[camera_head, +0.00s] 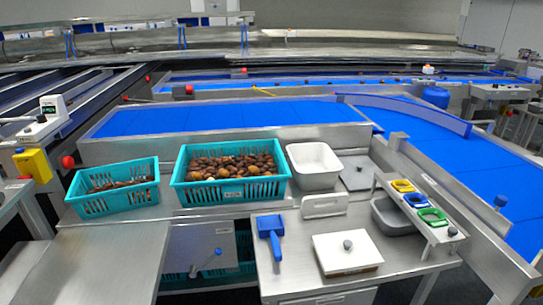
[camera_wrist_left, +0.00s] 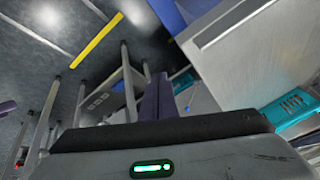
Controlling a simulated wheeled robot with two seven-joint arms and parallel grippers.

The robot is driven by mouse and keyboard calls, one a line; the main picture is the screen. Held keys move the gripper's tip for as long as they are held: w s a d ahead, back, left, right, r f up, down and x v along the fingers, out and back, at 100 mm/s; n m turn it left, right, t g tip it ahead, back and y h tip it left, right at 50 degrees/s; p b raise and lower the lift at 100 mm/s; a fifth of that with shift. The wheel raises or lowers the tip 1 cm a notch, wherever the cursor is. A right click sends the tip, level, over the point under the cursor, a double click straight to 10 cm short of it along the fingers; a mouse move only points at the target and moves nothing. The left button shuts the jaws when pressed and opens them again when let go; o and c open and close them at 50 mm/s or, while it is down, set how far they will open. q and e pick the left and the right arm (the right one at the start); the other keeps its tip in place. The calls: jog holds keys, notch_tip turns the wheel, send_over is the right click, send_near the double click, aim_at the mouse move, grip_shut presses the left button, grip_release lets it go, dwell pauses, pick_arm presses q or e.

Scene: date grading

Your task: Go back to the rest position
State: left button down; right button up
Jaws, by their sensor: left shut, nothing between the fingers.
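My left gripper (camera_wrist_left: 159,92) shows in the left wrist view, with its dark body along the bottom edge and its narrow purple-grey fingers pointing up. The fingers are together with nothing between them. It is over the floor, away from the baskets, and touches nothing that I can see. Neither of my grippers shows in the head view, and my right gripper is in no view.
A teal basket of dates (camera_head: 232,192) and a sparser teal basket (camera_head: 112,205) stand on the steel bench. Right of them are a white bin (camera_head: 315,181), a blue scoop (camera_head: 270,249) and a white lidded box (camera_head: 330,262). A blue conveyor (camera_head: 230,117) runs behind.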

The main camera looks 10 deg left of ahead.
pick_arm(q)
jog(key=s+d+g+h, duration=0.2)
jog(key=s+d, duration=0.3)
jog(key=w+d+f+t+h+b, duration=0.1)
jog(key=w+d+f+t+b, duration=0.1)
jog(key=f+b, duration=0.7)
jog(key=w+d+f+t+h+b, duration=0.1)
jog(key=w+d+f+t+b, duration=0.1)
jog(key=f+b, duration=0.65)
jog(key=w+d+f+t+b, duration=0.15)
jog(key=f+b, duration=0.35)
jog(key=f, duration=0.7)
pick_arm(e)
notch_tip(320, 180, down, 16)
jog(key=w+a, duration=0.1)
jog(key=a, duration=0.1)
pick_arm(q)
notch_tip(320, 180, up, 9)
jog(key=p, duration=1.2)
jog(key=shift+s+p, duration=0.2)
jog(key=shift+p, duration=0.15)
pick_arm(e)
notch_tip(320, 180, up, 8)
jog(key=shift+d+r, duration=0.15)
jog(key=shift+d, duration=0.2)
